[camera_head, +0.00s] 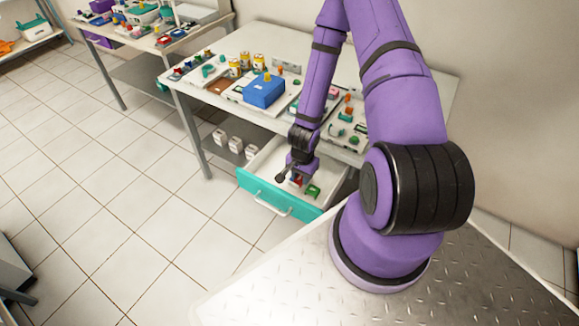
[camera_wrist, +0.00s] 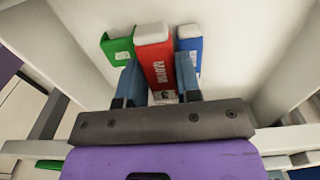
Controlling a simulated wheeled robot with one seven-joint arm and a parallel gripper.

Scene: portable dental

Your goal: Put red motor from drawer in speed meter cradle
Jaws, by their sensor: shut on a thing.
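The red motor (camera_wrist: 154,60) is a red block with a pale end and white lettering. My gripper (camera_wrist: 157,85) is shut on it, one blue-grey finger on each side. In the head view my gripper (camera_head: 297,176) reaches down into the open drawer (camera_head: 262,190), which has a teal front and a pale handle. The red motor (camera_head: 297,180) shows there only as a small patch under the gripper. I cannot tell whether it touches the drawer floor. I cannot make out the speed meter cradle.
A green block (camera_wrist: 118,50) and a blue block (camera_wrist: 190,43) stand close on either side of the red motor. White items (camera_head: 236,144) sit on a shelf left of the drawer.

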